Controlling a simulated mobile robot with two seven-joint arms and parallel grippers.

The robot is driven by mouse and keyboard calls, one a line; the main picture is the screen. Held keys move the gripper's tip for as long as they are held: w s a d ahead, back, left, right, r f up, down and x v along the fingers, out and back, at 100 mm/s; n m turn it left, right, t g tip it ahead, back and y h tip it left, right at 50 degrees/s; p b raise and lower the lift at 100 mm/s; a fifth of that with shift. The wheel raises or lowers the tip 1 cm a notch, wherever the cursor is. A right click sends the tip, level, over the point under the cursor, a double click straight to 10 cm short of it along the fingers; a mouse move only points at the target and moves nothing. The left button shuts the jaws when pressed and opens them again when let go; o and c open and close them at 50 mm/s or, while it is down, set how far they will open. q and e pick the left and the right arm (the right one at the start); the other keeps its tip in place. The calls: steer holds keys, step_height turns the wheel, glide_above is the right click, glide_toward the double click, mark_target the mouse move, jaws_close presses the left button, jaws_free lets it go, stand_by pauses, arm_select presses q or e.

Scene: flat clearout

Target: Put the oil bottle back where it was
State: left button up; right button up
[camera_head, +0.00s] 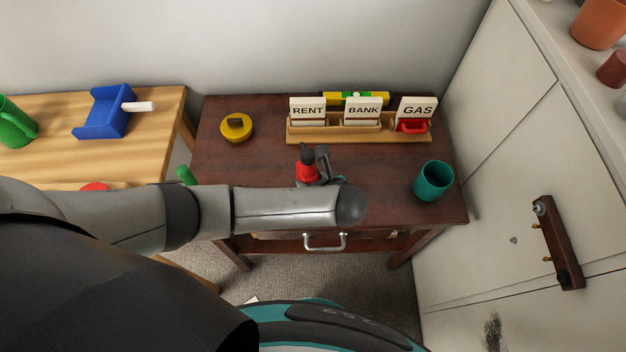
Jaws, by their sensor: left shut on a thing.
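The oil bottle (307,172), small and red with a dark narrow top, is upright over the dark wooden table (380,180). My left gripper (318,168) is shut on it. My left forearm comes in from the left and hides the bottle's lower front, so I cannot tell whether its base touches the table. My right gripper is not in view.
A wooden rack (335,132) with RENT, BANK and GAS cards stands behind. A yellow round object (236,127) is at the back left and a teal cup (433,181) at the right. A light wooden table (60,155) holds a blue holder (104,114) and a green mug (14,124).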

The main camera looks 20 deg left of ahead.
arm_select(q)
steer(key=o, duration=0.8)
steer(key=shift+r, duration=0.2)
steer(key=p+v, duration=0.3)
steer(key=v, duration=0.8)
steer(key=shift+s+d+r+p, duration=0.25)
steer(key=shift+p, duration=0.05)
